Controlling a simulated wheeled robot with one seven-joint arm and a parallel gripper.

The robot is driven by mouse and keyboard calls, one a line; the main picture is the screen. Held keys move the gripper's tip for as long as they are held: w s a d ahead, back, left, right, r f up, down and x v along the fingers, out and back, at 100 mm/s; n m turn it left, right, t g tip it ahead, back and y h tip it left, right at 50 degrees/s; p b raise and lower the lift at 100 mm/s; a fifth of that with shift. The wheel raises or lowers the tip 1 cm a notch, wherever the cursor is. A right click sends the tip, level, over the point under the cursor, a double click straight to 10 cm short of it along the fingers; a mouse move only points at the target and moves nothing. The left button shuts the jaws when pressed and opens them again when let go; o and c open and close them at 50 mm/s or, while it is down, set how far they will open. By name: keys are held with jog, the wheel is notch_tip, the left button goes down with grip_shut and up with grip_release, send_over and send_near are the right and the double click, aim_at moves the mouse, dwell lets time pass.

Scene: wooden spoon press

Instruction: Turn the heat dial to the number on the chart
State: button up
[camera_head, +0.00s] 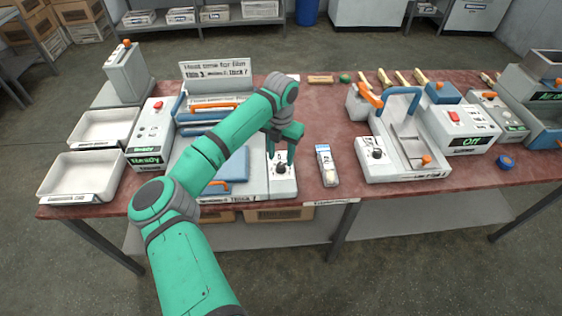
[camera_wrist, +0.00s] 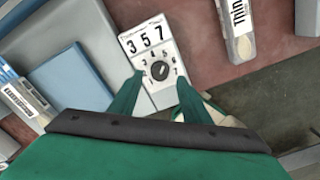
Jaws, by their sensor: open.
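A dark round heat dial (camera_wrist: 160,70) sits on a white panel with small numbers around it, in the wrist view. Larger digits 3, 5 and 7 are printed on the panel (camera_wrist: 143,37) beyond the dial. The same dial panel (camera_head: 283,186) shows at the press's right front in the head view. My gripper (camera_wrist: 158,82) is open, its two green fingers on either side of the near part of the dial. I cannot tell whether they touch it. The chart (camera_head: 216,72) is a white sign standing behind the press; its text is too small to read surely.
The blue and white press (camera_head: 232,165) lies left of the dial. The red tabletop between is mostly clear.

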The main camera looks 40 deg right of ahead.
aim_at(281, 165)
jog(key=shift+f, duration=1.75)
jog(key=c, duration=1)
jog(key=shift+n, duration=0.8)
jog(key=shift+c, duration=0.2)
jog(key=o, duration=1)
jog(key=shift+o, duration=0.2)
jog(key=shift+r, duration=0.1)
notch_tip(281, 165, up, 11)
jog(key=shift+f, duration=0.25)
